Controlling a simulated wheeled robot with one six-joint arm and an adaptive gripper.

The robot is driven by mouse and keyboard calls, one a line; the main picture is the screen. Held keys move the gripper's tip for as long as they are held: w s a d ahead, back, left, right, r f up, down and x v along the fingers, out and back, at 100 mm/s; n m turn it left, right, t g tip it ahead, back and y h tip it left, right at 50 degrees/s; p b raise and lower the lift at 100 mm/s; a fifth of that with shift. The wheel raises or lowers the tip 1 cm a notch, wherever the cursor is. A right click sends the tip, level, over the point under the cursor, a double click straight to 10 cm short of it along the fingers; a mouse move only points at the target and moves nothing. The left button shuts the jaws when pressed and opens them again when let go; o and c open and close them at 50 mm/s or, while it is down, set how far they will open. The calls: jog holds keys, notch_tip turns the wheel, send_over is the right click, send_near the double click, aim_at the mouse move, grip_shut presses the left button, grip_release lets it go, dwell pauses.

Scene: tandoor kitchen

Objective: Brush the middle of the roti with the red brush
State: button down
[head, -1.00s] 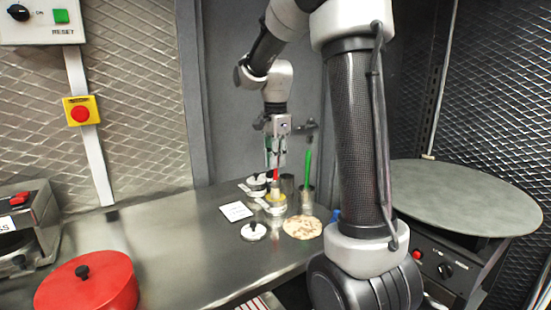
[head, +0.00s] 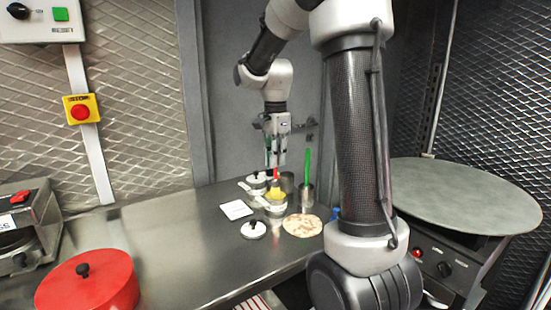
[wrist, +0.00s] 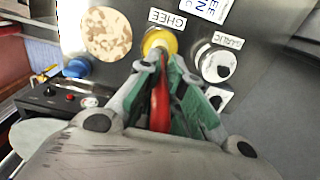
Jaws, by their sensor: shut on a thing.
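My gripper (head: 275,160) is shut on the red brush (head: 275,174), which hangs down over the small pot (head: 274,208). In the wrist view the red brush (wrist: 160,105) lies between the fingers (wrist: 163,70). Its lower end is at a yellow patch (wrist: 158,41) beside the GHEE label (wrist: 168,18). I cannot tell whether the bristles touch the ghee. The roti (head: 302,225), round, pale and brown-spotted, lies flat on the steel counter, right of the pot. It also shows at the upper left of the wrist view (wrist: 107,34).
A green brush (head: 307,168) stands in a steel cup (head: 306,197) behind the roti. White-lidded pots (head: 256,180), a loose lid (head: 253,230) and a white card (head: 236,209) are near. A red pot (head: 88,284) stands front left. The counter's middle is clear.

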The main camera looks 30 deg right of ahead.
jog(key=shift+r, duration=3.45)
